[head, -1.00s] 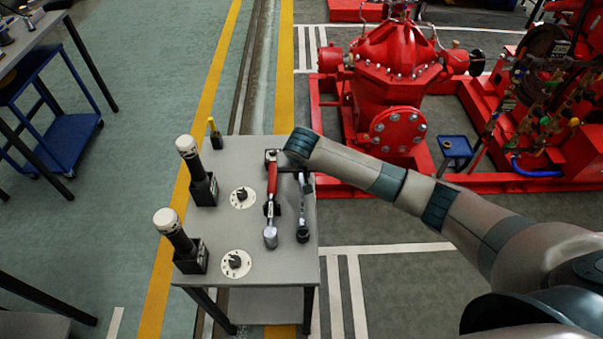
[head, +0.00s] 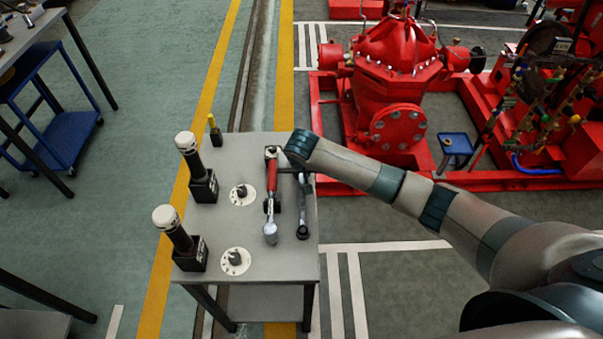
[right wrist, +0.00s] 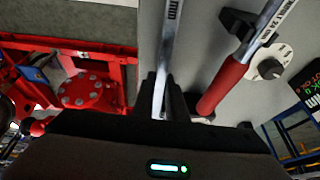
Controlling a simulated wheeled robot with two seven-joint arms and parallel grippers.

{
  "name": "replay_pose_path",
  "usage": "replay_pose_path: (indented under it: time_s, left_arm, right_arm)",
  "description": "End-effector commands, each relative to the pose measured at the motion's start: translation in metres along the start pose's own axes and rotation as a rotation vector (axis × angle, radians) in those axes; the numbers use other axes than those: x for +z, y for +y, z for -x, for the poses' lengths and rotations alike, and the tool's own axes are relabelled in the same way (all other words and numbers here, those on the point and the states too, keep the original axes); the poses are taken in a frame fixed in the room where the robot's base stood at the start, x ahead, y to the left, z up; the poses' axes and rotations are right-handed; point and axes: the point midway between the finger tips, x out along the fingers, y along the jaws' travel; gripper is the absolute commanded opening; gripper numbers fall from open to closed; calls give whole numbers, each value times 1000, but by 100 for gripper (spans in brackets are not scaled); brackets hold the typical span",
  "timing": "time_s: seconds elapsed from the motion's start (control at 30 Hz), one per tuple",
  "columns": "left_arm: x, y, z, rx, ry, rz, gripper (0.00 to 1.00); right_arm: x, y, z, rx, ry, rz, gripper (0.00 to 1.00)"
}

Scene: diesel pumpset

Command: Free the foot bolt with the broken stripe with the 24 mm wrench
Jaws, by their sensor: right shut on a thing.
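My right gripper (head: 300,172) is low over the far right part of the grey table. In the right wrist view the gripper (right wrist: 166,100) is shut on a grey metal wrench (right wrist: 167,55). That wrench also shows in the head view (head: 303,212), lying along the table's right edge with its dark end toward me. A red-handled tool (head: 272,180) lies just left of it; its shaft print (right wrist: 270,18) seems to include 24, but is not clear. The red pump (head: 393,75) stands beyond on a red frame. I cannot make out the foot bolts or any stripe.
The table (head: 225,160) also holds two black tools with white caps (head: 186,142) in dark stands, and two white dials (head: 235,261). A small blue tray (head: 455,144) stands near the pump frame. A blue cart (head: 60,130) is at left. Floor between is clear.

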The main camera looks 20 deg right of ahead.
Motion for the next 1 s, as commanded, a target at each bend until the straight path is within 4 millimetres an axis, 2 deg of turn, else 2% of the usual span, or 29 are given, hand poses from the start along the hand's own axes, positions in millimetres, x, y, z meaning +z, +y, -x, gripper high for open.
replay_pose_path:
  time_s: [0.07,0.1,0.17,0.67,0.87,1.0]
  left_arm:
    - [0,0,-1,0,0,0,31]
    - [0,0,0,0,0,0,31]
    - [0,0,0,0,0,0,31]
    - [0,0,-2,0,0,0,31]
    - [1,0,-6,0,0,0,31]
    - [1,0,-11,0,0,0,31]
  right_arm:
    - [0,0,-1,-1,1,0,0]
    - [0,0,-1,-1,1,0,19]
    - [0,0,-1,-1,1,0,34]
    - [0,0,5,-2,1,-1,34]
    - [0,0,24,-3,2,0,34]
    - [0,-1,48,-3,3,0,34]
